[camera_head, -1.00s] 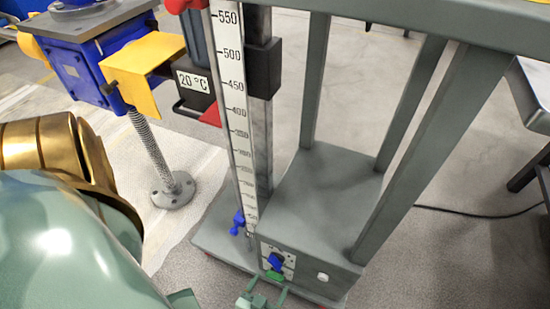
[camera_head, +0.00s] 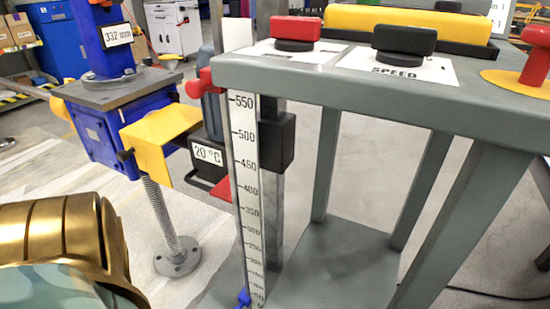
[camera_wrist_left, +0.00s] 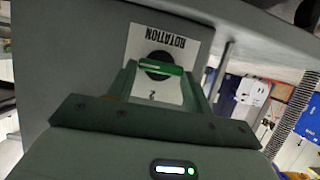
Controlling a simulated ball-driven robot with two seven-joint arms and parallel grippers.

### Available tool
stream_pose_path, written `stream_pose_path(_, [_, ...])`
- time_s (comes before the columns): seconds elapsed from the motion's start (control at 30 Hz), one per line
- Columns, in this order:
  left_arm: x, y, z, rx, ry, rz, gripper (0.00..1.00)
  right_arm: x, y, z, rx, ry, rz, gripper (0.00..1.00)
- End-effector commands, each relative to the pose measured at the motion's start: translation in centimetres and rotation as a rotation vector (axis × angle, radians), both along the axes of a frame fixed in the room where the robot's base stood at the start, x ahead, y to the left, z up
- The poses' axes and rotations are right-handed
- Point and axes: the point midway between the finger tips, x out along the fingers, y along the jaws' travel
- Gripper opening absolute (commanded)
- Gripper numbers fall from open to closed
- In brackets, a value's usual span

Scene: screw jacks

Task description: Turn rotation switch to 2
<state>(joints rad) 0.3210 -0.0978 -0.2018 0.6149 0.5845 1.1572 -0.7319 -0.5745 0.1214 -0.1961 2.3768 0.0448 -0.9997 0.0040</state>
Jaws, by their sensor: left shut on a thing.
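The rotation switch (camera_wrist_left: 163,68) shows in the left wrist view, with a green bar handle on a dark round base. It sits on a white plate (camera_wrist_left: 143,33) on a grey surface. The word ROTATION reads upside down at the top of the plate, and a small 2 is below the handle. The green bar lies nearly level across the picture. My left gripper (camera_wrist_left: 160,78) is shut on the handle, one finger at each end. In the head view the switch and left gripper are out of sight. My right gripper is in neither view.
A grey stand's top (camera_head: 340,82) carries a red switch (camera_head: 296,29) and a black SPEED switch (camera_head: 403,40). A tall white scale (camera_head: 244,180) stands at its left. A blue and yellow screw jack (camera_head: 100,135) stands further left. A red knob (camera_head: 535,55) is at right.

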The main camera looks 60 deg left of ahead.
Motion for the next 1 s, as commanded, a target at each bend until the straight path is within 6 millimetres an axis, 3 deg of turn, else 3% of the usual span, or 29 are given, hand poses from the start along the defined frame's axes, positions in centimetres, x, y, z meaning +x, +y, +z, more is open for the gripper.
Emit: stream_pose_path(1.0, [-0.55, 0.64, -0.34, -0.489, -0.296, -0.002, 0.28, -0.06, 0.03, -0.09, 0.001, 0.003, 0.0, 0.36])
